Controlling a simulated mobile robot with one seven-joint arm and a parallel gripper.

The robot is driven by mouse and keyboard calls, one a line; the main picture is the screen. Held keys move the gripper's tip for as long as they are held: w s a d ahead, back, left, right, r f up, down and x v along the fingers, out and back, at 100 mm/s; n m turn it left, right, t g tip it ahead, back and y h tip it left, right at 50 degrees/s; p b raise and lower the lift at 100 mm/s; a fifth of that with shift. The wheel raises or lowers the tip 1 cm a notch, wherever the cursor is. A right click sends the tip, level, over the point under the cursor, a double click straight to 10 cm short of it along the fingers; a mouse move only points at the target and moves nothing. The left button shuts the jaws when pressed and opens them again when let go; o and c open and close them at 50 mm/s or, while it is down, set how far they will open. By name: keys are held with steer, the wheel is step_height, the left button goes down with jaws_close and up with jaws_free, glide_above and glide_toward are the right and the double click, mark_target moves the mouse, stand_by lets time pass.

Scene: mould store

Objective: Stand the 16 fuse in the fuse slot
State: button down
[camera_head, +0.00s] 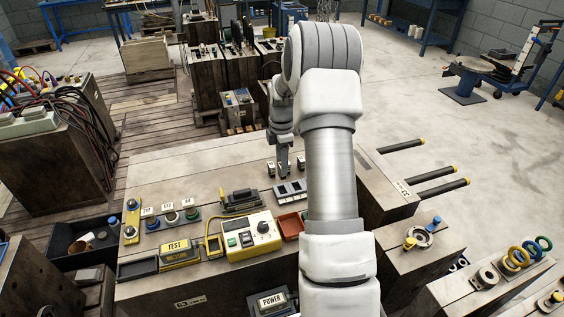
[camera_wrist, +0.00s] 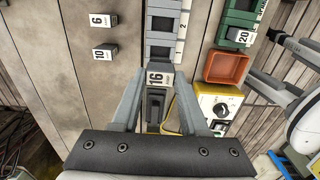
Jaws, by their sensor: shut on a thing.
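My gripper (camera_wrist: 157,82) is shut on the 16 fuse (camera_wrist: 158,79), a small block with a white "16" label between the fingertips. In the head view my gripper (camera_head: 283,168) hangs over the bench, and the fuse in it is hard to make out. Which opening is the fuse slot I cannot tell.
The 6 fuse (camera_wrist: 103,20) and 10 fuse (camera_wrist: 104,52) stand to the left. The 20 fuse (camera_wrist: 238,36) is at the right, above a red tray (camera_wrist: 222,68). A yellow tester (camera_head: 252,236) stands nearer me. Bare bench (camera_head: 185,170) lies left of my gripper.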

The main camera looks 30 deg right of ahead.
mark_target(282, 177)
steer(key=shift+f+b, duration=1.5)
steer(key=shift+f, duration=1.05)
steer(key=shift+f+b, duration=0.55)
steer(key=shift+f, duration=0.55)
steer(key=shift+c, duration=1.7)
jaws_free()
steer(key=c, duration=0.4)
steer(key=shift+o, duration=0.2)
steer(key=shift+r, duration=0.15)
steer(key=shift+r+p, duration=0.5)
steer(key=shift+p, duration=0.05)
